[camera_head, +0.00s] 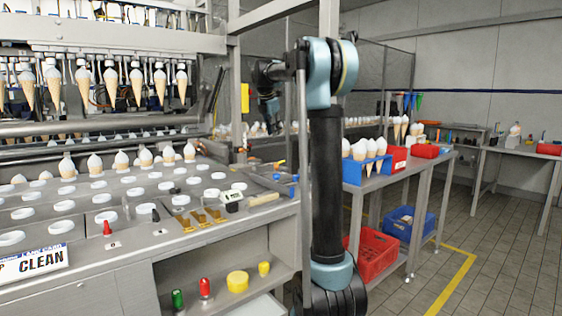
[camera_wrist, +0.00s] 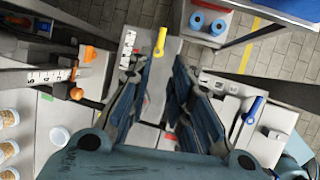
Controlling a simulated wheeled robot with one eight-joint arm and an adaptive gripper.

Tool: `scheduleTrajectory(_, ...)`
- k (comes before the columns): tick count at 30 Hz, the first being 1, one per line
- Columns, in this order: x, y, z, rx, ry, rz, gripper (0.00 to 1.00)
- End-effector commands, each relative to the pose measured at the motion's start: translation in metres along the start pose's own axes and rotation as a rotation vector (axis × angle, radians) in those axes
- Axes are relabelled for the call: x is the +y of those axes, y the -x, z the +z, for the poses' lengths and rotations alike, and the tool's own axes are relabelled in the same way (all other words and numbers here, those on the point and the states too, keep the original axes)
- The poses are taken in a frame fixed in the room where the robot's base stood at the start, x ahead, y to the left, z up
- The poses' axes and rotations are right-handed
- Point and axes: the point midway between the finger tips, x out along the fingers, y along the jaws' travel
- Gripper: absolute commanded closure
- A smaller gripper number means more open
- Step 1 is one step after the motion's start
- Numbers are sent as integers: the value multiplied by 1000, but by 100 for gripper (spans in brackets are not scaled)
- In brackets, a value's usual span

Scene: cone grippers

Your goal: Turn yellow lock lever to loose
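The yellow lock lever (camera_wrist: 160,42) shows in the wrist view as a short yellow handle on a pale plate, upper middle. In the head view a small yellow-orange lever (camera_head: 280,163) stands at the right end of the machine bench, probably the same one. My gripper (camera_wrist: 164,68) is open in the wrist view, with two dark blue fingers apart and nothing between them. The lever appears just beyond the fingertips, nearer the left one; I see no clear contact. In the head view my wrist is partly behind a metal post and the fingers are hard to make out.
A blue lever (camera_wrist: 255,108) lies right of the fingers, and an orange lever (camera_wrist: 88,52) lies left. White cone holders fill the bench (camera_head: 110,243). A vertical post (camera_head: 305,190) stands close to my arm. A side table holds a blue cone rack (camera_head: 353,172).

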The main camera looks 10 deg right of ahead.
Motion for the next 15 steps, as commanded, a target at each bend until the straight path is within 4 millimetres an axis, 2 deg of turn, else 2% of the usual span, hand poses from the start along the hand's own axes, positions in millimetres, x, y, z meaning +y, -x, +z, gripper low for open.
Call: scheduleTrajectory(15,-6,-88,9,-3,-12,-4,80)
